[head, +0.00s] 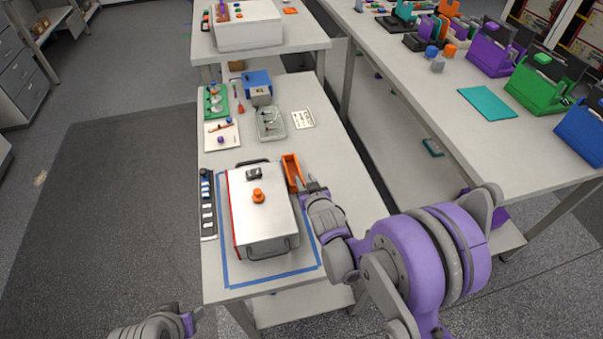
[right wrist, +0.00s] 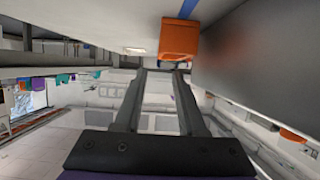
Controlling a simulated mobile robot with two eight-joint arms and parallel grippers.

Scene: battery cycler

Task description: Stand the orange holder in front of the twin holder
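An orange holder (head: 292,172), long and open-topped, is on the near table, close to the right side of the lidded white box. My right gripper (head: 314,186) is just to its right and near end. In the right wrist view the two fingers (right wrist: 163,72) are apart with nothing between them, and the orange holder (right wrist: 180,38) shows beyond the fingertips. I cannot tell whether they touch it. My left gripper (head: 194,316) is partly in view at the bottom left; its fingers are not clear. I cannot tell which thing is the twin holder.
The white box (head: 265,215) has an orange knob and handles, inside a blue tape outline (head: 236,285). A dark strip (head: 208,205) lies to its left. A clear tray (head: 271,123) and a white card (head: 303,118) are behind. Colored racks (head: 540,84) stand on the right table.

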